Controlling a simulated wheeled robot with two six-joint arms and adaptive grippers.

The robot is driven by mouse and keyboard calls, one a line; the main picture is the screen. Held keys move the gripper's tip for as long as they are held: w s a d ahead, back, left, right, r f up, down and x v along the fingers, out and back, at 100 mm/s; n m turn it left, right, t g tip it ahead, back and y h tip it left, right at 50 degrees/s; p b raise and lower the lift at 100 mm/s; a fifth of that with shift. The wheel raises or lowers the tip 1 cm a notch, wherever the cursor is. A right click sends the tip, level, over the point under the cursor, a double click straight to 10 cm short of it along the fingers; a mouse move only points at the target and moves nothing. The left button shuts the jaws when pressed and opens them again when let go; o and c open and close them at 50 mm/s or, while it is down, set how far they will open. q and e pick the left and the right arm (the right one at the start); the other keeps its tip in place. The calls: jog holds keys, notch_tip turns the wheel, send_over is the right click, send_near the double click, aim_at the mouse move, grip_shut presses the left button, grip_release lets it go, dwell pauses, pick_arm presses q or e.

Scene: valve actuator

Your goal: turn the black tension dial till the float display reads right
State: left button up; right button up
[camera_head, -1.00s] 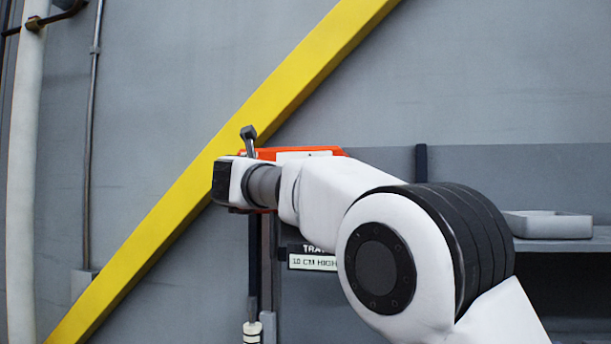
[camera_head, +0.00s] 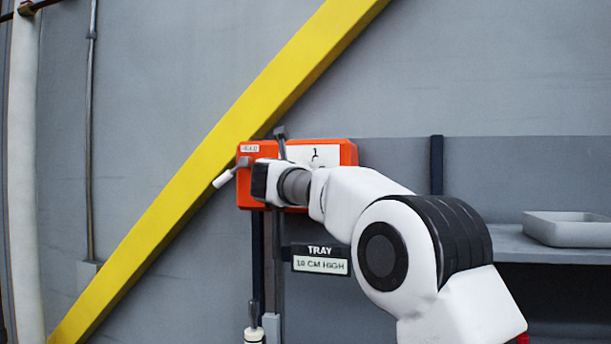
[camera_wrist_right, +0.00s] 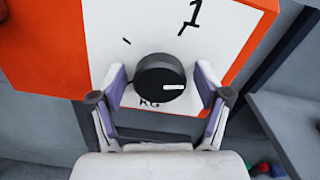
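The black dial (camera_wrist_right: 160,80) sits on the white scale panel of the orange box (camera_wrist_right: 45,50) in the right wrist view. A short white mark on its face lies toward the right. A "1" and ticks show above it, and "KG" below. My right gripper (camera_wrist_right: 160,88) is open, with one finger on each side of the dial and a small gap at each. In the head view, the orange box (camera_head: 346,155) is partly covered by my right arm, which hides the dial. No float reading is legible. My left gripper is not in view.
A grey knob with a white lever (camera_head: 225,178) projects from the box's left side. A yellow diagonal beam (camera_head: 200,165) crosses behind. A sign (camera_head: 320,258) reads "TRAY 10 CM HIGH". A grey tray (camera_head: 567,228) sits on a shelf at right. Small coloured items (camera_wrist_right: 265,170) show at lower right.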

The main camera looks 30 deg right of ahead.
jog(key=shift+s+a+r, duration=0.2)
jog(key=shift+a, duration=0.15)
jog(key=c, duration=0.6)
jog(key=shift+s+a, duration=0.1)
jog(key=shift+a, duration=0.05)
jog(key=c, duration=0.4)
jog(key=shift+c, duration=0.2)
